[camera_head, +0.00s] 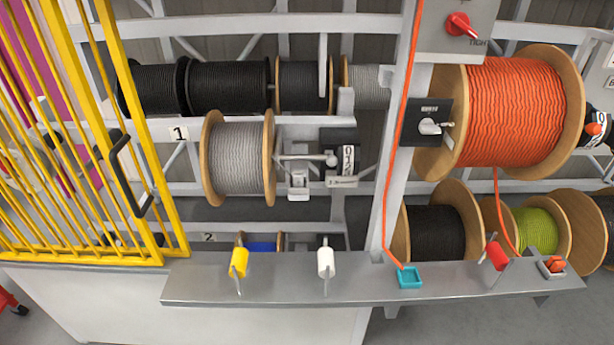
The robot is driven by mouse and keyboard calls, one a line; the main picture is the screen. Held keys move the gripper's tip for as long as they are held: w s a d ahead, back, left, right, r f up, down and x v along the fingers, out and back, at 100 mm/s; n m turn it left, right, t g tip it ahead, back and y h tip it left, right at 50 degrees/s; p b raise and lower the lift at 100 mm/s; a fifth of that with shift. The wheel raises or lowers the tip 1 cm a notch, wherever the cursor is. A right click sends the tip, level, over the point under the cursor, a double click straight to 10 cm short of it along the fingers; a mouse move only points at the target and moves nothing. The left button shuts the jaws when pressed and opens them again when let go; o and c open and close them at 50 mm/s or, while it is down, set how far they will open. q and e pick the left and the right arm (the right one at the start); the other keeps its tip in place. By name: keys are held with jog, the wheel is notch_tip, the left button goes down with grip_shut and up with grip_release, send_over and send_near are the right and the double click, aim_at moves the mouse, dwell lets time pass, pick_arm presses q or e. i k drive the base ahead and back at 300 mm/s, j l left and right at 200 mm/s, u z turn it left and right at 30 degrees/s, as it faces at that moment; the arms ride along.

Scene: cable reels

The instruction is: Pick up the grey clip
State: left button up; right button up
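A pale grey-white clip (326,259) stands upright on the grey metal shelf (220,290), near the middle of the view. It has a thin stem below its rounded top. No other clip in the view looks closer to grey. Neither of my grippers is in view.
A yellow clip (239,262) stands left of it and a red clip (496,255) far right. A teal square holder (409,277) with orange cord lies between. Behind are a grey cable reel (237,158), an orange reel (515,110) and a yellow barred gate (85,130).

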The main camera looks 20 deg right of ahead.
aim_at(297, 175)
jog(key=i+l+z, duration=0.1)
jog(key=l+z, duration=0.25)
jog(key=z, duration=0.15)
jog(key=i+l+z, duration=0.15)
jog(key=l+z, duration=0.15)
jog(key=z, duration=0.2)
